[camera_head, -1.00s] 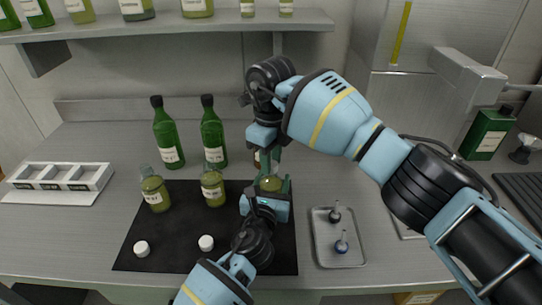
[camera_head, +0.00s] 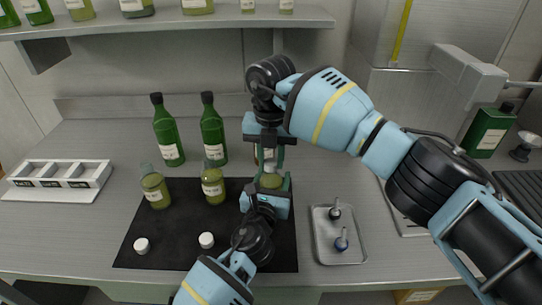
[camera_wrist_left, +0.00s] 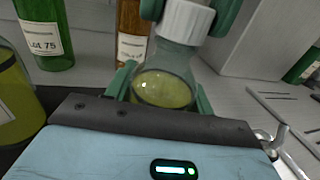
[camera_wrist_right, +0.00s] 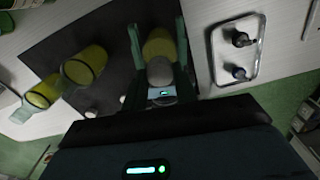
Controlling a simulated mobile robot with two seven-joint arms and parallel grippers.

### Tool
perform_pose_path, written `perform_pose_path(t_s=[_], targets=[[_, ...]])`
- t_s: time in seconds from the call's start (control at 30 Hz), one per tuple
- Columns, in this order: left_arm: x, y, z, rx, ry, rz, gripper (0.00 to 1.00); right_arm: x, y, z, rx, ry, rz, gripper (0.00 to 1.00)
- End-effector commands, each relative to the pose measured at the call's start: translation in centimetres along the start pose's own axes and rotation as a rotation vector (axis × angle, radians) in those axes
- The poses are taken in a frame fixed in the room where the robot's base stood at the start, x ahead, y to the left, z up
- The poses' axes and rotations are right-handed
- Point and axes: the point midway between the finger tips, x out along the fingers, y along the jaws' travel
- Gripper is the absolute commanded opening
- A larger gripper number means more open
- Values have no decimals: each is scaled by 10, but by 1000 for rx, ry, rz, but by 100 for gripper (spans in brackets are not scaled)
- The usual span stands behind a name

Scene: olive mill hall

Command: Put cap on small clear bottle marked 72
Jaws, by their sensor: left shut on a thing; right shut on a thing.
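A small clear bottle (camera_wrist_left: 165,88) with yellow-green liquid stands upright over the right part of the dark mat. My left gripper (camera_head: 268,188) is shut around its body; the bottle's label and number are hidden. A white ribbed cap (camera_wrist_left: 187,20) sits at the top of the bottle neck, touching it. My right gripper (camera_head: 269,160) comes from above and is shut on the cap, with one finger on each side in the left wrist view. In the right wrist view the cap (camera_wrist_right: 160,72) lies between my right fingers. How far it is seated I cannot tell.
Two similar filled bottles (camera_head: 154,188) (camera_head: 213,186) and two loose white caps (camera_head: 141,246) (camera_head: 206,240) are on the mat (camera_head: 170,228). Green bottles (camera_head: 168,135) and a brown bottle (camera_wrist_left: 132,35) stand behind. A metal tray (camera_head: 338,254) lies right, a white rack (camera_head: 60,176) left.

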Motion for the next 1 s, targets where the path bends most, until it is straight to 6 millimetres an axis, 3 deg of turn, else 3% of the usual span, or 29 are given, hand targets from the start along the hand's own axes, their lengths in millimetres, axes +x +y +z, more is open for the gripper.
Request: perform_pose_path(t_s=[1.0], targets=[[0, 0, -1, 0, 2, 1, 0, 0, 1, 1, 1617, -1, 4, 8]])
